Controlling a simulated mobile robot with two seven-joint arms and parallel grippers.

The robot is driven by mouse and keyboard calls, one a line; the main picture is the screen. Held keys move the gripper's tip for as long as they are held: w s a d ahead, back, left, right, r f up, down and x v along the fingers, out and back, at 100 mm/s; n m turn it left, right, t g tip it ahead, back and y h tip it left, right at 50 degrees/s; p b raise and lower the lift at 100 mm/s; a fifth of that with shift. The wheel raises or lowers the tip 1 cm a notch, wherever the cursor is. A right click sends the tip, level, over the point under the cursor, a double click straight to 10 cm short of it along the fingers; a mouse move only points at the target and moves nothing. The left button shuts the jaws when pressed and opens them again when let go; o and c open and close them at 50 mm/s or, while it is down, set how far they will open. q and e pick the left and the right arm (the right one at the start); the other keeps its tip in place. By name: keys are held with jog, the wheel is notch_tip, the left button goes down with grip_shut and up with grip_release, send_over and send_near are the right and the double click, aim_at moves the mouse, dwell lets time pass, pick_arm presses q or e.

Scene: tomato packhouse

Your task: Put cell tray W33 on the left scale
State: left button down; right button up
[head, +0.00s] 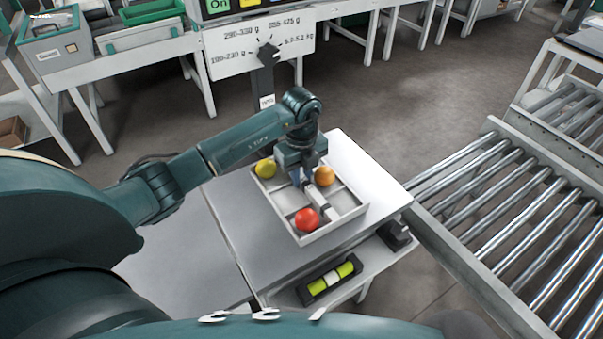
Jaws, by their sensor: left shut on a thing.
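A shallow pale cell tray (339,220) with dividers holds a yellow tomato (265,168) at back left, an orange tomato (324,176) at back right and a red tomato (307,220) at the front. I cannot read any W33 mark on it. My left gripper (309,184) points down into the tray's middle and is shut on its central bar. The tray is over a pale flat top (355,160); I cannot tell whether it touches it. A grey flat surface (218,205) adjoins on the left, across a seam. Neither surface is clearly marked as the left scale. My right gripper is not in view.
A post with a dial board (240,57) of weight ranges stands behind the tray. A roller conveyor (500,210) runs at right. A yellow-green level-like object (332,280) lies on a lower shelf in front. Benches with green crates (145,32) stand at the back.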

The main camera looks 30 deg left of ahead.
pick_arm(q)
jog(key=shift+f, duration=0.15)
jog(key=c, duration=1.3)
grip_release()
jog(key=shift+c, duration=1.4)
